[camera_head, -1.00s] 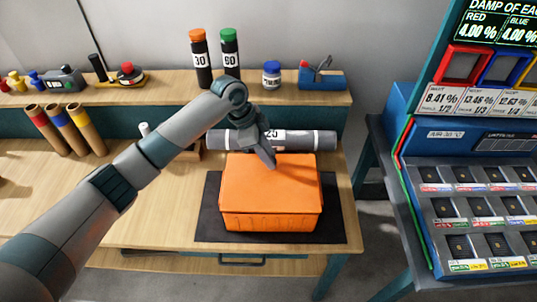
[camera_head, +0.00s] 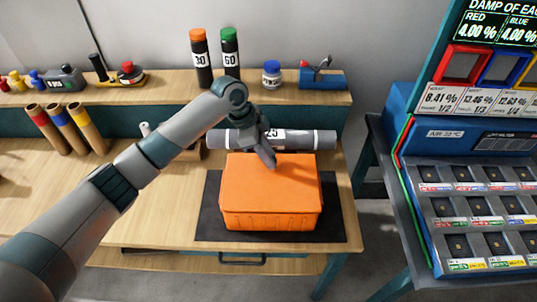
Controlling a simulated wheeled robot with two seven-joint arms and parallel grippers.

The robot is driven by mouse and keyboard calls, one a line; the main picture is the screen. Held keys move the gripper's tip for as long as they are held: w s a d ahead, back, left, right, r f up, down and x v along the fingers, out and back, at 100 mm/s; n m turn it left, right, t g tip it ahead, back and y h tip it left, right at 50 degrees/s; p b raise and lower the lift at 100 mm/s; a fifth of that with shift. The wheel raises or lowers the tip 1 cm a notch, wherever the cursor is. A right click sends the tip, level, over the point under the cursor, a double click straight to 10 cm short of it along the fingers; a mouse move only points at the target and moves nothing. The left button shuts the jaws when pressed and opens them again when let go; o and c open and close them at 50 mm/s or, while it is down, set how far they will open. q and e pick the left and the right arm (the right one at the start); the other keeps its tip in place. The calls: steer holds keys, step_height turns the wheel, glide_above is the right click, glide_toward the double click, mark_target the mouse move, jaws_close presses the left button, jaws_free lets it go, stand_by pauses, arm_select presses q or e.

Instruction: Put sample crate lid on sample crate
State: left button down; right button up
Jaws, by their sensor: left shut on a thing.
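The orange sample crate (camera_head: 270,218) stands on a dark mat (camera_head: 335,224) on the wooden workbench. The orange sample crate lid (camera_head: 290,186) lies over the crate's top, and its edge shows as a line above the ribbed wall. My left gripper (camera_head: 268,160) reaches down at the lid's far edge, near its middle, and is shut on the lid. The fingertips and the far side of the crate are partly hidden by the gripper. My right gripper is not in view.
A grey labelled roll (camera_head: 305,140) lies right behind the crate. A shelf holds two dark bottles (camera_head: 201,62), a small jar (camera_head: 271,75) and a blue tape dispenser (camera_head: 322,78). A panel of trays (camera_head: 470,215) stands at the right. Bare bench lies left of the mat.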

arm_select(q)
steer(key=shift+f, duration=0.35)
stand_by(0.5)
steer(key=c, duration=1.4)
jaws_free()
steer(key=shift+a+r+b, duration=0.3)
steer(key=shift+r, duration=0.3)
steer(key=b+v, duration=0.4)
steer(key=v, duration=1.2)
steer(key=shift+d+r+b, duration=0.1)
steer(key=shift+b, duration=0.25)
